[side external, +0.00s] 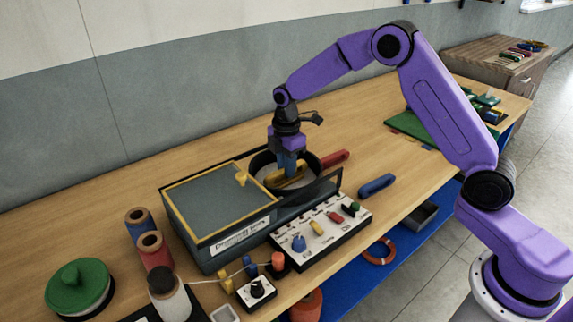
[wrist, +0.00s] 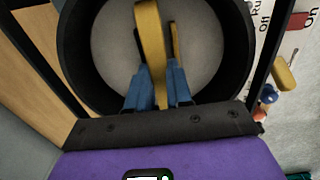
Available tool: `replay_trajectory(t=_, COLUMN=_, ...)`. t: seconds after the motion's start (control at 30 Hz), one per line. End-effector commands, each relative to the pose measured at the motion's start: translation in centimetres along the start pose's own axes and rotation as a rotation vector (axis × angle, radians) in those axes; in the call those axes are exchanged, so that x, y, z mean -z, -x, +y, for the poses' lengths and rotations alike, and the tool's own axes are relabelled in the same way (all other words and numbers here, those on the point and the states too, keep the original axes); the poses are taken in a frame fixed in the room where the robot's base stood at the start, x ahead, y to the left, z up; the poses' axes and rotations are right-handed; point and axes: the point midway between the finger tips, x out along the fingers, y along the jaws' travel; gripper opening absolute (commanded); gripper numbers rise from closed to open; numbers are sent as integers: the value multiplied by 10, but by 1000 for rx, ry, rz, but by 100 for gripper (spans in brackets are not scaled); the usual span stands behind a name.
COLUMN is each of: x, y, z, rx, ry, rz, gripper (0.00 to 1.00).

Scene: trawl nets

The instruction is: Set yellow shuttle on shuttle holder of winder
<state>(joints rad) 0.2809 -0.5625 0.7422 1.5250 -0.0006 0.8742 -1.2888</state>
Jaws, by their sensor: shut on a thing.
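The yellow shuttle (side external: 290,178) is in my gripper (side external: 288,166), inside a black round tub (side external: 314,163) with a pale floor. In the wrist view my gripper's blue fingers (wrist: 157,88) are closed on the yellow shuttle (wrist: 149,40), which extends away from them. The round tub (wrist: 79,50) surrounds it there. Whether the shuttle touches the tub floor is hard to tell. I cannot clearly pick out the winder or its shuttle holder; spools and a small black-and-white dial box (side external: 257,291) stand at the front.
A dark box (side external: 217,206) with a yellow-edged lid adjoins the tub on the left. A red shuttle (side external: 335,158) and a blue shuttle (side external: 377,186) lie to the right. A white switch panel (side external: 322,235) stands in front. The bench behind the box is clear.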

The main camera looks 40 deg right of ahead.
Motion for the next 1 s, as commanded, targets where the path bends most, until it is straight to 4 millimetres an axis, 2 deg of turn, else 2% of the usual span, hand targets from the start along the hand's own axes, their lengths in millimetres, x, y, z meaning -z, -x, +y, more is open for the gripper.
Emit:
replay_trajectory(t=0.3, x=0, y=-4, z=0, rx=1, ry=0, rz=0, gripper=0)
replay_trajectory(t=0.33, x=0, y=-4, z=0, rx=1, ry=0, rz=0, gripper=27)
replay_trajectory(t=0.4, x=0, y=-4, z=0, rx=1, ry=0, rz=0, gripper=49)
replay_trajectory(t=0.77, x=0, y=-1, z=0, rx=-1, ry=0, rz=0, gripper=50)
replay_trajectory(t=0.87, x=0, y=8, z=1, rx=-3, ry=1, rz=1, gripper=50)
replay_trajectory(t=1.0, x=0, y=32, z=1, rx=-6, ry=0, rz=2, gripper=50)
